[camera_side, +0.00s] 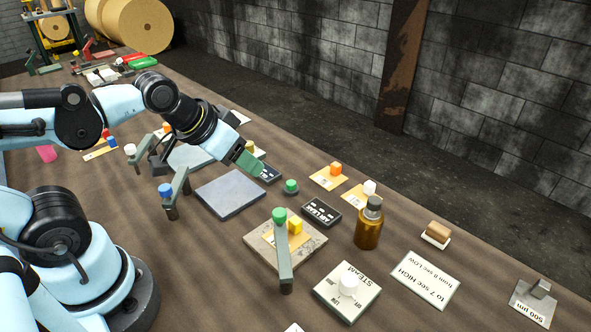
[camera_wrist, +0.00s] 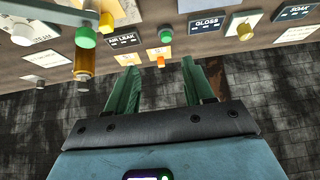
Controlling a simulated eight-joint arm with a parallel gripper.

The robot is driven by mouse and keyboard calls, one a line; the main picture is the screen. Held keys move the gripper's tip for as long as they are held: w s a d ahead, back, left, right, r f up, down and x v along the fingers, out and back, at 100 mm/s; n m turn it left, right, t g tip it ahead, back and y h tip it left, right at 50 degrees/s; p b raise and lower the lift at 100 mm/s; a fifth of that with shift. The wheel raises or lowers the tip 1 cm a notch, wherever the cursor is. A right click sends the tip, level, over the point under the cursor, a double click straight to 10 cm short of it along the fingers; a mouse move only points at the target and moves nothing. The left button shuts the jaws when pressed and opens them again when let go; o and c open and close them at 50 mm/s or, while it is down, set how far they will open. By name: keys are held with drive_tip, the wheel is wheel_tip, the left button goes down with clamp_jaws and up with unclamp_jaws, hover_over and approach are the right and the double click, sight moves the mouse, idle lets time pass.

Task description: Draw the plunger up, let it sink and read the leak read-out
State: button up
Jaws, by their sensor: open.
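The plunger with its green knob (camera_side: 290,186) stands upright on a dark round base, beside the black AIR LEAK read-out (camera_side: 321,211). In the wrist view the green knob (camera_wrist: 166,35) lies beyond my fingertips, just right of the AIR LEAK read-out (camera_wrist: 122,40). The digits on the read-out are too small to read. My gripper (camera_side: 249,163), with green fingers, is left of the plunger and above the table, apart from it. In the wrist view my gripper (camera_wrist: 158,70) is open, with nothing between its fingers.
A grey lever with a green knob (camera_side: 280,215) rises over a stone plate in front. An amber bottle (camera_side: 368,226) and a STEAM panel (camera_side: 347,291) stand to the right. A flat grey plate (camera_side: 231,194) lies left.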

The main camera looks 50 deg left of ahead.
drive_tip(key=w+d+r+m+g, duration=0.3)
drive_tip(key=w+d+r+m, duration=0.2)
drive_tip(key=w+d+r, duration=0.35)
drive_tip(key=m+g, duration=0.4)
approach(375, 200)
wheel_tip(375, 200, down, 8)
drive_tip(key=shift+f, duration=0.25)
clamp_jaws()
idle(0.3)
